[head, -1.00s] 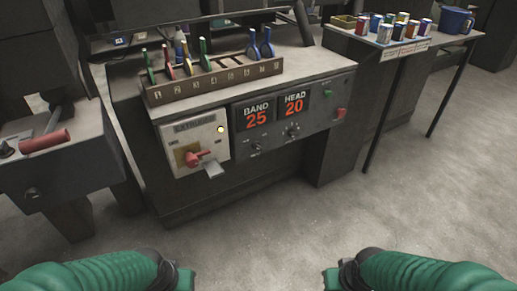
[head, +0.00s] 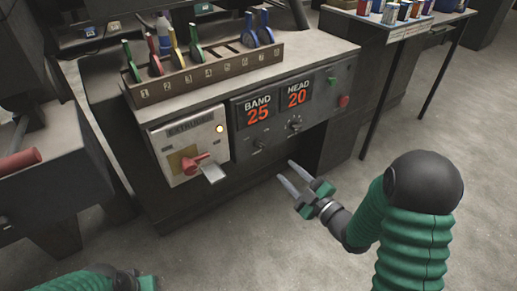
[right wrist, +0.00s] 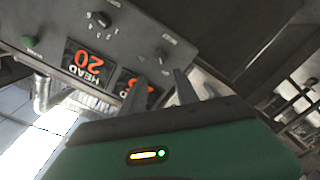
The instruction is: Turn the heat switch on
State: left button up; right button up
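No label reading heat is legible. My right gripper (head: 286,172) is open and empty, in front of and below the panel, apart from it. Its fingers (right wrist: 158,88) also show in the right wrist view, with the upside-down displays beyond. My left gripper (head: 135,282) is at the bottom edge, fingers hidden.
A green button (head: 332,81) and a red button (head: 343,100) sit at the panel's right end. A numbered rack (head: 205,75) with coloured-handled tools stands on top. A table with several cans (head: 405,12) is at the upper right. The floor before the panel is clear.

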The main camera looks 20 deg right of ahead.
aim_at(261, 147)
jog(key=b+x, duration=0.1)
jog(key=x, duration=0.3)
jog(key=b+x, duration=0.1)
jog(key=x, duration=0.3)
jog(key=b+x, duration=0.2)
jog(key=x, duration=0.2)
jog(key=shift+w+a+f, duration=0.1)
jog(key=shift+w+f, duration=0.1)
jog(key=shift+f, duration=0.05)
jog(key=shift+w+a+r, duration=0.15)
jog(key=shift+w+a, duration=0.05)
jog(key=shift+w, duration=0.3)
jog(key=shift+c, duration=0.5)
grip_shut()
